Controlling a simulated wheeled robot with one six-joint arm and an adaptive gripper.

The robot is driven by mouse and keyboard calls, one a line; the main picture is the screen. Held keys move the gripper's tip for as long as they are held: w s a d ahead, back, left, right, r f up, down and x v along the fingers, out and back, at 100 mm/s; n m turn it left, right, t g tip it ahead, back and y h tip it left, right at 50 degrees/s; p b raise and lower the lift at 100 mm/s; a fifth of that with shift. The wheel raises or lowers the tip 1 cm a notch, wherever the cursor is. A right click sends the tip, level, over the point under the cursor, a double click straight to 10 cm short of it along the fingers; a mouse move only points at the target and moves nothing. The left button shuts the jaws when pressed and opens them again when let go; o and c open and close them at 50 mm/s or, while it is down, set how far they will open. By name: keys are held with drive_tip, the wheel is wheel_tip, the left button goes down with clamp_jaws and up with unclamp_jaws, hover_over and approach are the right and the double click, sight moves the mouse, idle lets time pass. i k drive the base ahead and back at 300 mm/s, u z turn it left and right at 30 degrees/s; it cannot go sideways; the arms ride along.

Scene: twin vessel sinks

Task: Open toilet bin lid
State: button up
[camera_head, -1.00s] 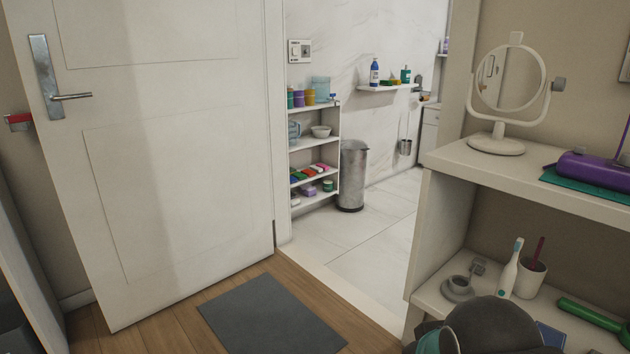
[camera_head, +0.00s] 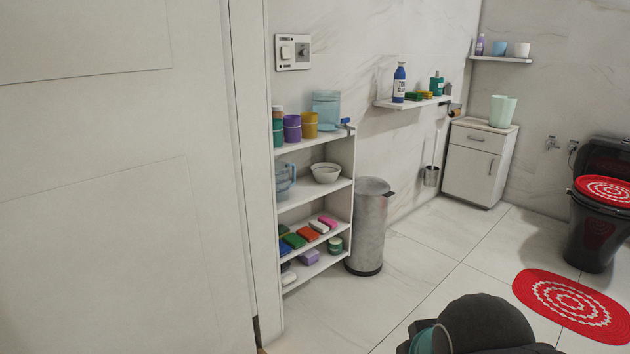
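The bin (camera_head: 368,232) is a tall grey metal cylinder standing on the tiled floor, just right of the open shelf unit. Its lid (camera_head: 373,187) looks closed, with a small dark tab at the right of the rim. The bin's left side is partly hidden by the shelf unit. Part of my arm shows dark at the bottom edge, well short of the bin. My gripper's fingers are not in view.
The open white door (camera_head: 110,190) fills the left. The shelf unit (camera_head: 315,198) holds cups, a bowl and soaps. A white cabinet (camera_head: 480,165), a black toilet (camera_head: 600,225) and a red mat (camera_head: 570,303) are to the right. The floor before the bin is clear.

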sight(365, 186)
drive_tip(key=i, duration=1.7)
drive_tip(key=z, duration=1.4)
drive_tip(key=i, duration=0.5)
drive_tip(key=u, duration=1.4)
